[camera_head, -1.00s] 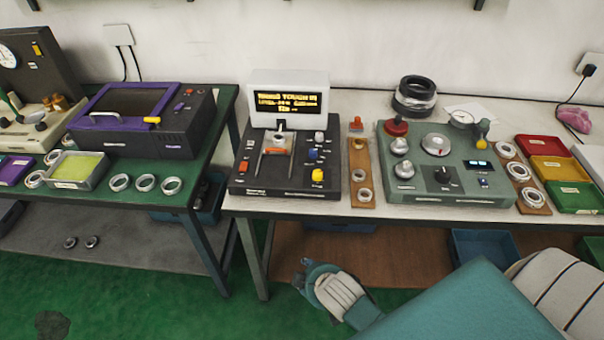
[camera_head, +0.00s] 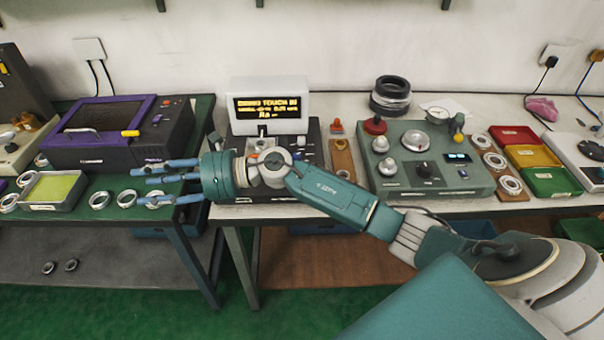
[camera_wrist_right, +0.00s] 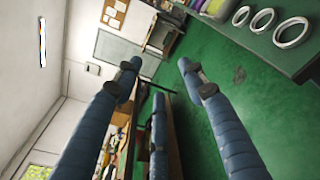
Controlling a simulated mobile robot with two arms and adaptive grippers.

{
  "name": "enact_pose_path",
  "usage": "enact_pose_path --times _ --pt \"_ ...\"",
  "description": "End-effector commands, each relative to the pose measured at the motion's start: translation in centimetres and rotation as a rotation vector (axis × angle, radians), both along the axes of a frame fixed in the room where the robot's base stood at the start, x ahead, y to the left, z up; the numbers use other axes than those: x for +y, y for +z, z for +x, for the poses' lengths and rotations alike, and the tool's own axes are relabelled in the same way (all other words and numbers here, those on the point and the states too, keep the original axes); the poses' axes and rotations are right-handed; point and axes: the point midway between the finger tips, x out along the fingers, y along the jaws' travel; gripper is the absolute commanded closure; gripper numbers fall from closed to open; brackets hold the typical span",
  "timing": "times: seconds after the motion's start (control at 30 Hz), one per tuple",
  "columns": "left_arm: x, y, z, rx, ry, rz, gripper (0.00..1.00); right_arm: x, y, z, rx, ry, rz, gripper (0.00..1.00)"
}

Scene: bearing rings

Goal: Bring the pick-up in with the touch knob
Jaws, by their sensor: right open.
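The black measuring instrument (camera_head: 314,135) stands on the near-white bench in the head view. Its display (camera_head: 270,107) shows amber text that seems to begin "BRING TOUCH IN". My right arm crosses in front of the instrument and hides most of its top, including the pick-up and most of the knobs. My right gripper (camera_head: 142,184) is open and empty, to the left of the instrument, pointing left over the front of the green bench. In the right wrist view the gripper's fingers (camera_wrist_right: 158,75) are spread with nothing between them. My left gripper is not in view.
A purple-framed machine (camera_head: 105,155) and a tray with a yellow-green inside (camera_head: 50,190) stand on the green bench, with loose metal rings (camera_head: 100,200) near the fingers. A grey-green instrument (camera_head: 405,170) and coloured bins (camera_head: 535,156) are to the right.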

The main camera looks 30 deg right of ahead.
Motion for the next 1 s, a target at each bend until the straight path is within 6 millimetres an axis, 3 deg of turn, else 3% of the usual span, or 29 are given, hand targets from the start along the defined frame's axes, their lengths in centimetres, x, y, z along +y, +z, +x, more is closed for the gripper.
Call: enact_pose_path --times 0.07,0.13,0.23,0.3,0.4,0.5,0.6,0.73,1.0 --pt "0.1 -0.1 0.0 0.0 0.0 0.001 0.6 -2.0 -2.6 0.1 -0.095 0.13 -0.287 0.59" --pt "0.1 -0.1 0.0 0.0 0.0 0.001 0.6 -5.6 -5.3 0.2 -0.137 0.239 -0.545 0.59" --pt "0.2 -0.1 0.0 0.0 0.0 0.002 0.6 -13.8 -7.9 0.5 -0.131 0.367 -0.899 0.59" --pt "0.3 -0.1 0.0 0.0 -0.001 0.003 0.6 -20.3 -8.3 0.4 -0.081 0.433 -1.108 0.59" --pt "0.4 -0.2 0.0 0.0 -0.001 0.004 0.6 -28.5 -7.3 -0.4 0.02 0.496 -1.328 0.59" --pt "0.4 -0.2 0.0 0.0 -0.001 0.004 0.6 -33.7 -5.9 -1.4 0.111 0.53 -1.451 0.59" --pt "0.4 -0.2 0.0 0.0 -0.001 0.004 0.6 -36.3 -5.0 -2.2 0.166 0.545 -1.509 0.59" --pt "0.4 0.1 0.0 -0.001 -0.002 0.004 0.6 -37.0 -5.5 -2.5 0.185 0.553 -1.524 0.59" --pt "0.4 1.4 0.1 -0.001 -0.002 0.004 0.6 -36.9 -10.2 -2.4 0.186 0.555 -1.52 0.59"
